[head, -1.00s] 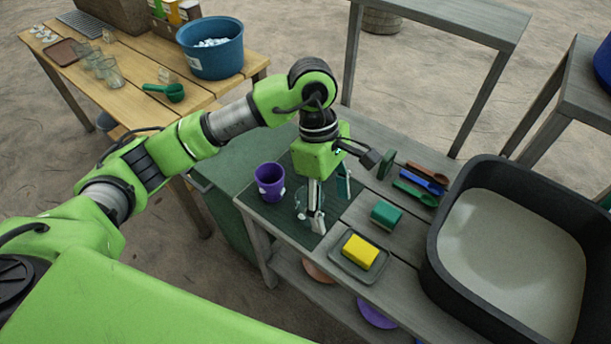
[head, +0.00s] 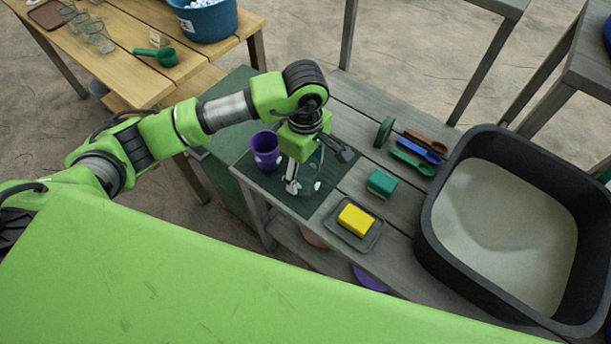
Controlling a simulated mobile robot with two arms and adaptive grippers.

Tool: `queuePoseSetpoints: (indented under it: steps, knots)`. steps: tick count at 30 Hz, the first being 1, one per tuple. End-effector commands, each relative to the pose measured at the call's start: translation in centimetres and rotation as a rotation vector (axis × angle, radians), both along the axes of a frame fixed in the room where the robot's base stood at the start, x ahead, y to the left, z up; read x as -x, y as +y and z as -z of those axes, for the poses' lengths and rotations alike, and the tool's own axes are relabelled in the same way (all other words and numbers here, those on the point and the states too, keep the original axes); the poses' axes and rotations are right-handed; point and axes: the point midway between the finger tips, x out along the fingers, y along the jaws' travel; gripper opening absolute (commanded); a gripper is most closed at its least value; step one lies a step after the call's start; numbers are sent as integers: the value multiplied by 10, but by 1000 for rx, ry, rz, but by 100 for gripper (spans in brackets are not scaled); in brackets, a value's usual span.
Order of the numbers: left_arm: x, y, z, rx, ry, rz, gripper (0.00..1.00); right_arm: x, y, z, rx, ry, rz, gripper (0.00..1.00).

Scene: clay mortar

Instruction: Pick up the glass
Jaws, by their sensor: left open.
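The clear glass (head: 308,184) stands upright on a dark green mat (head: 322,199) at the left end of the grey wooden table. It is see-through and partly hidden by my left gripper. My left gripper (head: 304,174) points down at the glass with its jaws open. One pale finger shows at the glass's left side; the other is hard to make out near its far right side. I cannot tell whether either finger touches the glass. My right gripper is not in view.
A purple cup (head: 266,151) stands close to the left of the gripper. A yellow sponge (head: 356,220) lies on a grey tray (head: 343,233), with a green block (head: 381,184) behind it. A large black basin (head: 430,245) fills the table's right side.

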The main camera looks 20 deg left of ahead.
Motion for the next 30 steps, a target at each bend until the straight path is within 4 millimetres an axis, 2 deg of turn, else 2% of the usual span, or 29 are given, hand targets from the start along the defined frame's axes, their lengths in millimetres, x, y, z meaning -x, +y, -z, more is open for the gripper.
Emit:
queuePoseSetpoints:
  steps: [3,7,15,17,21,30]
  knots:
    - [0,-1,17,0,5,-1,62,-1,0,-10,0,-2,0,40]
    - [-1,-1,33,1,3,0,62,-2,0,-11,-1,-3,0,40]
    - [-2,0,38,1,0,1,62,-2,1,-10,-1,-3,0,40]
    - [-2,0,37,1,0,1,49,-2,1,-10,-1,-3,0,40]
    - [-2,0,37,1,0,0,14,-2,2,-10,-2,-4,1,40]
    - [-2,-1,36,2,-2,0,14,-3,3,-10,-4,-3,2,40]
